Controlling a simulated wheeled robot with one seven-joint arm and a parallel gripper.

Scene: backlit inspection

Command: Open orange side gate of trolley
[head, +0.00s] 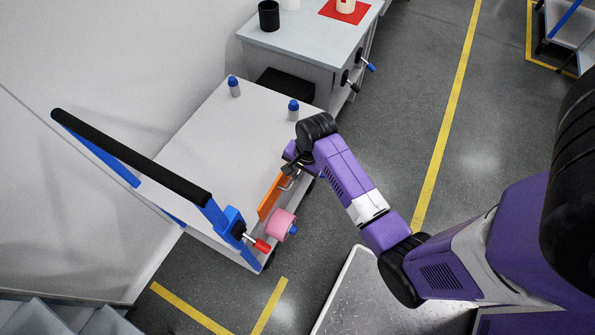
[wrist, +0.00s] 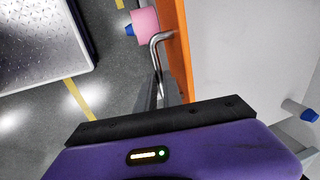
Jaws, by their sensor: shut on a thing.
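The trolley (head: 205,150) has a white deck and a blue frame with a black push bar (head: 135,155). Its orange side gate (head: 271,197) stands upright along the deck's right edge; it also shows edge-on in the wrist view (wrist: 178,45). A metal bar handle (wrist: 155,48) sticks out from the gate's outer face. My gripper (head: 289,172) is at the gate's far end, shut on the handle. In the wrist view the handle runs down to the fingers (wrist: 163,96), where the palm hides part of the grip.
A pink roll with a blue end (head: 281,225) and a red-tipped lever (head: 261,245) sit by the gate's near end. A grey bench (head: 285,45) stands behind. Open floor lies right.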

